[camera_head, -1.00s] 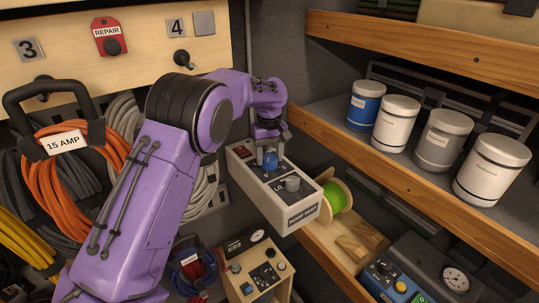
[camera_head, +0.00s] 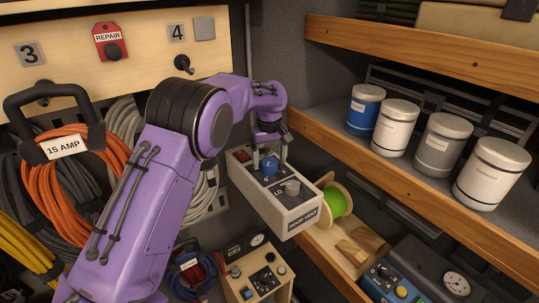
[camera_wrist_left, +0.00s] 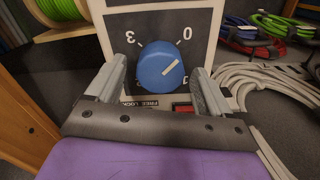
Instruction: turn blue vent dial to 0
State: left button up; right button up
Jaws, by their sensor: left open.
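The blue vent dial (camera_head: 268,166) sits on top of the grey ROOF VENT box (camera_head: 301,205). In the left wrist view the blue dial (camera_wrist_left: 161,66) shows a pale pointer line aimed to the upper right, roughly toward the printed 0. A 3 is printed at its upper left; the lower marks are partly hidden by my fingers. My left gripper (camera_head: 272,148) is just above the dial, pointing down. In the wrist view my left gripper (camera_wrist_left: 158,72) is open, with a finger on each side of the dial and a gap on both sides. My right gripper is not in view.
A wooden shelf edge (camera_head: 440,175) runs along the right, with a green spool (camera_head: 337,202) nearby. Orange cord (camera_head: 65,175) hangs at left.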

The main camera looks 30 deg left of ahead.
aim_at(269, 161)
pick_arm(q)
notch_tip(269, 161, up, 10)
jog(key=shift+r+b, duration=0.25)
jog(key=shift+b, duration=0.1)
